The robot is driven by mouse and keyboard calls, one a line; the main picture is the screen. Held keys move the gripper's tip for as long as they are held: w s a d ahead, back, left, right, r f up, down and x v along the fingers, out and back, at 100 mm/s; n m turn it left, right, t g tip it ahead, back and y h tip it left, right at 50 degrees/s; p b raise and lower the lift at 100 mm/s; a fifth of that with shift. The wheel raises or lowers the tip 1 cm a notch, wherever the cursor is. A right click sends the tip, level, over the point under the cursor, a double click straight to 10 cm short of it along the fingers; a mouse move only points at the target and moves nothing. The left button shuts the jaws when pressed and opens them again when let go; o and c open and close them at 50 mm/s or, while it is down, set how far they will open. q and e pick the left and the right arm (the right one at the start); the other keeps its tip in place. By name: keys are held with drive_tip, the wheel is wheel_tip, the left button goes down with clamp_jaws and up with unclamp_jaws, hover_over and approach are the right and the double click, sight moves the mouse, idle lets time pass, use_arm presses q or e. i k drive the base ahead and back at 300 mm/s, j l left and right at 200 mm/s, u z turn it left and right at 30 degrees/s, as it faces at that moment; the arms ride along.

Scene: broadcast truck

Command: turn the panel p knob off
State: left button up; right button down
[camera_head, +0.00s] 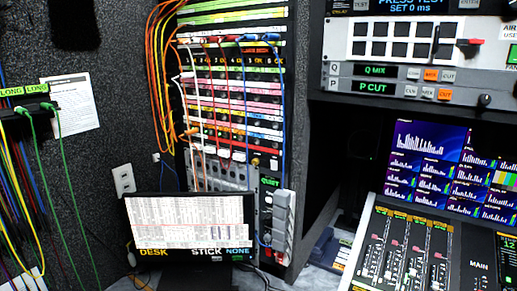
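A grey panel (395,82) at the upper right has a row marked P CUT (373,87) under a row marked Q MIX (375,70). A small dark round knob (485,100) sits at the right end of the P CUT row, near the picture's right edge. Its setting is too small to tell, and I cannot tell whether it is the panel p knob. Neither of my grippers is in view.
A patch rack (235,100) with coloured cables stands left of centre. A monitor (190,225) stands below it. A mixing desk (425,250) and a lit screen (428,150) are at the lower right. A red lever (470,43) sticks out above the panel.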

sight(484, 99)
drive_tip(key=z, duration=1.25)
